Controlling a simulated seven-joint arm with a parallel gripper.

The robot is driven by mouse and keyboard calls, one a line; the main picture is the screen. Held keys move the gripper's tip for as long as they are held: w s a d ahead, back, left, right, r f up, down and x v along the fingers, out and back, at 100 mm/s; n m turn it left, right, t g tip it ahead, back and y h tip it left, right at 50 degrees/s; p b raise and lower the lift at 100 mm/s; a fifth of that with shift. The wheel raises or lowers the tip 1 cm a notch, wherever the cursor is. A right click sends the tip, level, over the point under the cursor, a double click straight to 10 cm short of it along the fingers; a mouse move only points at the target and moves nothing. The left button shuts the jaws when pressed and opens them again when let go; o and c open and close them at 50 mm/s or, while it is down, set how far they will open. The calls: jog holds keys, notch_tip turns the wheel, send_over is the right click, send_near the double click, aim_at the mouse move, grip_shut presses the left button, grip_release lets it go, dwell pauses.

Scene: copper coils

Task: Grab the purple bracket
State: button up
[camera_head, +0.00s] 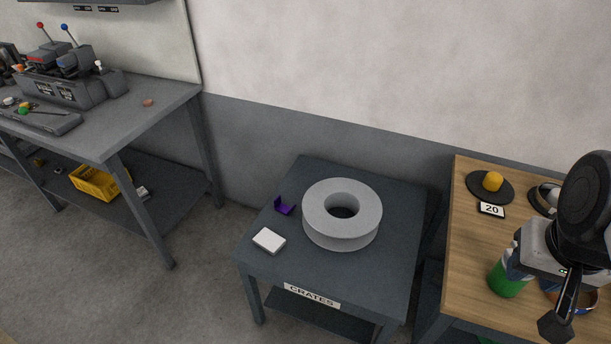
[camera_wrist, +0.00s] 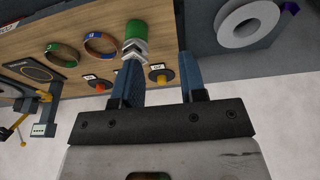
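The purple bracket (camera_head: 284,206) is a small angled piece on the dark grey table (camera_head: 262,262), just left of the large grey ring-shaped spool (camera_head: 342,211). In the wrist view the bracket (camera_wrist: 290,7) shows at the top right edge, partly cut off, beyond the grey spool (camera_wrist: 247,20). My gripper (camera_wrist: 158,62) is open, with two blue fingers apart and nothing held between them. In the head view my arm is at the far right over the wooden table, well away from the bracket; the fingers are mostly hidden there.
A white box (camera_head: 269,240) lies in front of the bracket. The wooden table (camera_head: 462,222) at right holds a green cylinder (camera_head: 504,283), a yellow piece on a dark disc (camera_head: 490,184) and a "20" card (camera_head: 491,209). A workbench (camera_head: 150,112) with machinery stands at left.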

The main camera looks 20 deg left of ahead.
jog(key=w+a+f+n+h, duration=0.2)
jog(key=w+a+n, duration=0.25)
jog(key=w, duration=0.55)
jog(key=w+a+f+n+h, duration=0.25)
jog(key=w+n, duration=0.25)
jog(key=w, duration=0.6)
jog(key=w+a+f+n+t+h, duration=0.2)
jog(key=w+a+f+n, duration=0.5)
jog(key=a, duration=0.6)
jog(key=w+a+f+n+t+h, duration=0.1)
jog(key=w+a+f+n+t, duration=0.3)
jog(key=w+a+f, duration=0.75)
jog(key=s+a+f+n+t+y, duration=0.1)
jog(key=a+f+n, duration=0.3)
jog(key=a+f, duration=0.4)
jog(key=s+a+f+n+t+y, duration=0.2)
jog(key=a+f+n, duration=0.3)
jog(key=a, duration=0.8)
jog(key=s+a+f+n+t+y, duration=0.1)
jog(key=a+f+n, duration=0.3)
jog(key=a+f, duration=0.6)
jog(key=shift+s+a+f+n+t+y, duration=0.3)
jog(key=shift+s+a+n+t+y, duration=0.15)
jog(key=shift+s+y, duration=0.25)
